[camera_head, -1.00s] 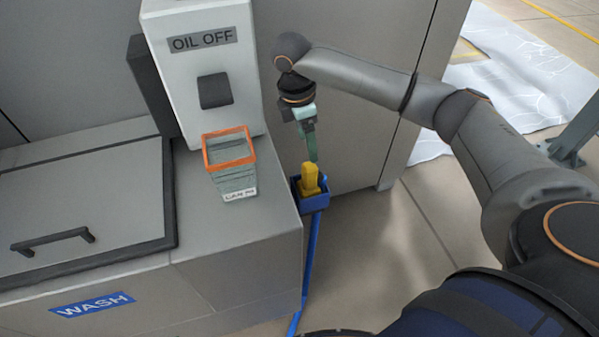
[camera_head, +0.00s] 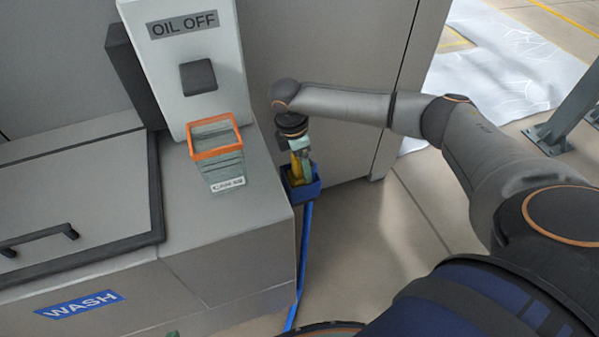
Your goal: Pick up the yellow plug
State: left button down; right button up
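The yellow plug (camera_head: 295,172) stands in a small blue holder (camera_head: 305,193) on a blue post, beside the wash station. My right arm reaches in from the right, and its gripper (camera_head: 301,165) points down at the plug with its pale green fingers. A finger overlaps the plug's right side in the picture and hides much of it. I cannot tell whether the fingers are closed on it. A small green tip, perhaps of my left gripper (camera_head: 172,333), shows at the bottom edge; the rest is out of frame.
The wash station (camera_head: 215,245) fills the left, with a handled lid (camera_head: 80,200). An orange-rimmed basket (camera_head: 217,155) stands on it, near the "OIL OFF" box (camera_head: 190,55). Grey panels stand behind the holder. Open floor (camera_head: 400,240) lies to its right.

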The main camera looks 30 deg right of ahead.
grip_shut()
dwell(0.7)
